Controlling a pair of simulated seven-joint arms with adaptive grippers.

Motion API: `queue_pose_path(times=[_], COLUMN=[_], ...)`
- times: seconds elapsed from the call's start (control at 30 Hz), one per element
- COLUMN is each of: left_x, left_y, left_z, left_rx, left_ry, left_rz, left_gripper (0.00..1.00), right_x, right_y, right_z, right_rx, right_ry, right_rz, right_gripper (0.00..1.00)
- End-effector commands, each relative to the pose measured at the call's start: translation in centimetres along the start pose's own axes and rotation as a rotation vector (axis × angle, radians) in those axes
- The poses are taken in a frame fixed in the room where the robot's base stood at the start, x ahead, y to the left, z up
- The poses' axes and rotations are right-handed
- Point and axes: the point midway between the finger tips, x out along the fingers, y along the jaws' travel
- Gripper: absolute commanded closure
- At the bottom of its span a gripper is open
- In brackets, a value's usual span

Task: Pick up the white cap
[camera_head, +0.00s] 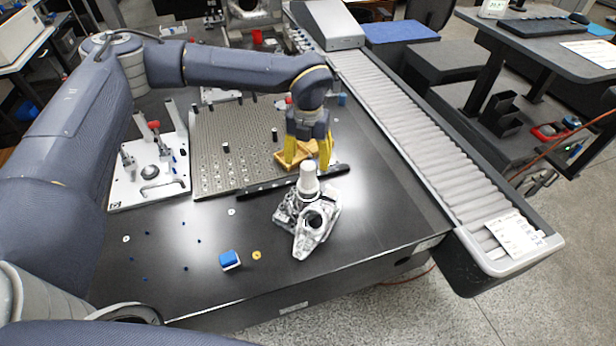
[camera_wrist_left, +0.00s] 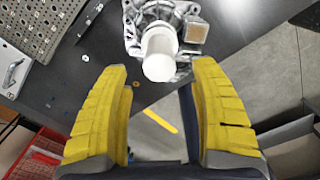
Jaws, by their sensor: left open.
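The white cap (camera_head: 309,179) stands upright on a silver metal casting (camera_head: 318,222) near the front of the dark table. My left gripper (camera_head: 308,160) has yellow fingers. It is open and empty, just behind and above the cap in the head view. In the left wrist view, the white cap (camera_wrist_left: 160,53) lies beyond the fingertips, in line with the gap between them. The casting (camera_wrist_left: 190,14) shows around it. I cannot tell the exact distance to the cap. My right gripper is not in view.
A perforated plate (camera_head: 235,150) with black posts lies behind, edged by a black bar (camera_head: 265,187). A white fixture board (camera_head: 150,165) is at left. A blue-topped block (camera_head: 230,260) and small washers lie in front. A roller conveyor (camera_head: 420,130) runs along the right.

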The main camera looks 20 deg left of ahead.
Motion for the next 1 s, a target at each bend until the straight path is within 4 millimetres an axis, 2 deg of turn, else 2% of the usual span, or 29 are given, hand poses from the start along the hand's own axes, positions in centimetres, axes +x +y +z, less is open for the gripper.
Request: queue_pose_path(times=[0.03, 0.2, 0.57, 0.9, 1.0], left_x=[0.8, 2.5, 3.8, 7.7, 8.3], left_y=[0.0, 0.0, 0.0, 0.0, 0.0], left_z=[-0.1, 0.0, 0.1, 0.2, 0.3], left_rx=[-0.001, -0.001, -0.001, -0.001, -0.001], left_ry=[0.003, 0.001, 0.001, 0.002, 0.001], left_rz=[0.001, 0.001, 0.0, 0.001, 0.0], left_gripper=[0.37, 0.37, 0.37, 0.37, 0.37], right_x=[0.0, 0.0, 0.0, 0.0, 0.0], right_y=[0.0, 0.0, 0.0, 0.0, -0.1], right_z=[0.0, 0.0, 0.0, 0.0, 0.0], right_rx=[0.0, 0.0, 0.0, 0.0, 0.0], right_ry=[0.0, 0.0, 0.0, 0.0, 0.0], right_rz=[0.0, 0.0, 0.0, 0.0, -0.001], right_gripper=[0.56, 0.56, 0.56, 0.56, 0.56])
